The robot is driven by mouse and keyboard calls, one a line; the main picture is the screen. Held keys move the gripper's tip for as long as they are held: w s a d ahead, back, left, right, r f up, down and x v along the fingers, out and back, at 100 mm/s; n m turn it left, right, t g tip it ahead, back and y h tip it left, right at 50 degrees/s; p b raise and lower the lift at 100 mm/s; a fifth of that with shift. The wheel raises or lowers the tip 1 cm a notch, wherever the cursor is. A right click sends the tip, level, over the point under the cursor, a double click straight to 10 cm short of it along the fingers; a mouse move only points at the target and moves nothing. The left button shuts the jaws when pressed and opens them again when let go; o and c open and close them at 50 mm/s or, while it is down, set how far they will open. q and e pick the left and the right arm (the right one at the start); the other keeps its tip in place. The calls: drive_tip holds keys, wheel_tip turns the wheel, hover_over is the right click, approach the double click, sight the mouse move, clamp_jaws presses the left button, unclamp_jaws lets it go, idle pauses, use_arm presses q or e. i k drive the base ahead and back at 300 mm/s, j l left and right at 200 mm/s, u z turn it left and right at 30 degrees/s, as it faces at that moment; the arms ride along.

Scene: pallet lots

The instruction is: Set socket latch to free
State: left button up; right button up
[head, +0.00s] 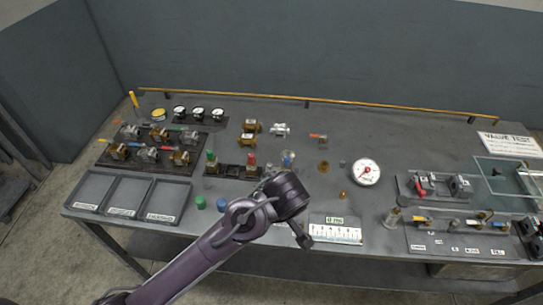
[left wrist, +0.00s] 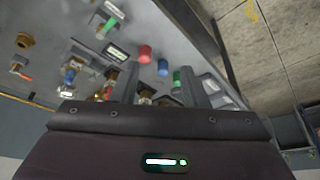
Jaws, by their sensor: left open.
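I cannot single out the socket latch by its label. A fixture with a red handle (head: 421,190) and grey blocks stands on a grey plate at the right of the bench in the head view; whether this is the latch I cannot tell. My left arm comes in from the bottom and ends over the bench's front middle. My left gripper (left wrist: 160,90) is open, with its two fingers apart and nothing held between them. Small valves show beyond the fingers in the left wrist view. My right gripper is in neither view.
Three grey trays (head: 125,195) lie at the bench's left front. A valve board (head: 107,158), a white dial gauge (head: 366,172), a glass-sided box (head: 505,177) and a labelled strip of fittings (head: 432,244) are spread about. Red (left wrist: 145,53), blue (left wrist: 163,67) and green (left wrist: 177,80) caps stand near the left gripper.

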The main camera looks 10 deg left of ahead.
sight(269, 168)
drive_tip(key=i, duration=0.95)
